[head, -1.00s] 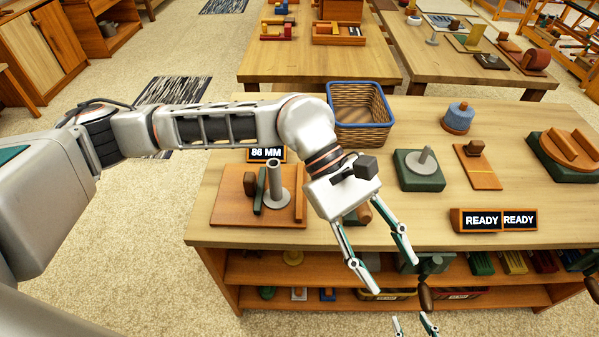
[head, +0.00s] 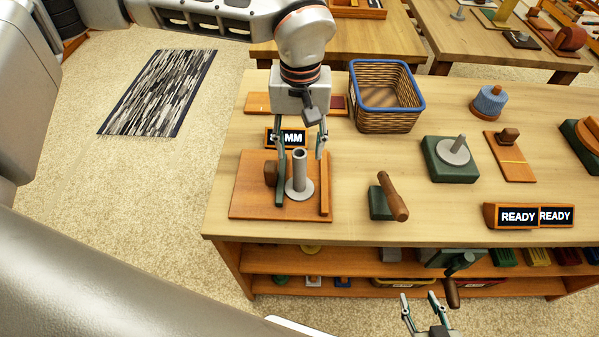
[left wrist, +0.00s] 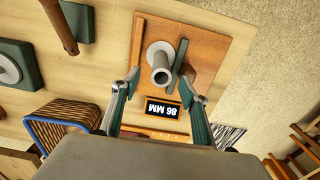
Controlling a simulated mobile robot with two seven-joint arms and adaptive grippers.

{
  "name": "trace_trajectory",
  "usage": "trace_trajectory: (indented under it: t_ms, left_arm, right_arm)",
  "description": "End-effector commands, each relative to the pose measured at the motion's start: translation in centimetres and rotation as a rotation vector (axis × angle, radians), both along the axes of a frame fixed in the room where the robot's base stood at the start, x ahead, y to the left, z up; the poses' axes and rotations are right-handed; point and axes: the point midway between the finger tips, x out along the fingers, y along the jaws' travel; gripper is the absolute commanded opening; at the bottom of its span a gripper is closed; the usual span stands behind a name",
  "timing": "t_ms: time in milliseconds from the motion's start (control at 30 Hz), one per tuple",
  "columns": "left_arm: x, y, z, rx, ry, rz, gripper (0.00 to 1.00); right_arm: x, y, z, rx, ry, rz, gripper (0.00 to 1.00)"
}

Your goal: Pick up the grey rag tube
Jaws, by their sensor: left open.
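The grey rag tube (head: 299,172) stands upright with a round flange at its foot on an orange-brown wooden board (head: 248,206) at the table's left. In the left wrist view the tube (left wrist: 161,75) points toward the camera between the fingers. My left gripper (head: 301,152) is open, pointing down just behind and above the tube, its fingers spread to either side; I cannot tell whether either touches it. My right gripper (head: 419,299) shows at the bottom edge, its fingers apart, in front of the table.
A dark green bar (left wrist: 180,64) and a brown block (head: 270,173) stand close beside the tube. An "86 MM" sign (head: 293,138) is behind it. A blue-rimmed basket (head: 384,118) stands back right. A brown cylinder on a green block (head: 392,197) is to the right.

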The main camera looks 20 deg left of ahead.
Motion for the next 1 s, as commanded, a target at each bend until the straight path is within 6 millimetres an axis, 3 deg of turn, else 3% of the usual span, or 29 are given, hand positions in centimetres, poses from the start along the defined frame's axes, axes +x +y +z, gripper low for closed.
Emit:
trace_trajectory:
  t_ms: [333, 600, 633, 767, 1000]
  left_arm:
    - [-0.7, -0.1, -4.4, -0.001, 0.004, 0.001, 0.44]
    - [-0.6, -0.1, -5.0, -0.002, 0.000, 0.000, 0.44]
    - [-0.6, -0.1, -5.0, -0.002, 0.000, 0.000, 0.42]
    - [-0.6, -0.1, -5.0, -0.002, 0.000, 0.000, 0.08]
    - [-0.6, -0.1, -5.0, -0.002, 0.000, 0.000, 0.06]
  right_arm:
    - [-0.9, 0.1, -0.8, -0.001, 0.017, 0.002, 0.40]
    - [-0.8, 0.1, -0.6, -0.001, 0.013, 0.003, 0.40]
    - [-0.7, 0.2, -0.5, 0.000, 0.012, 0.003, 0.40]
    - [-0.5, 0.2, -0.4, 0.000, 0.008, 0.004, 0.40]
    - [0.0, 0.2, -0.1, 0.000, -0.001, 0.003, 0.40]
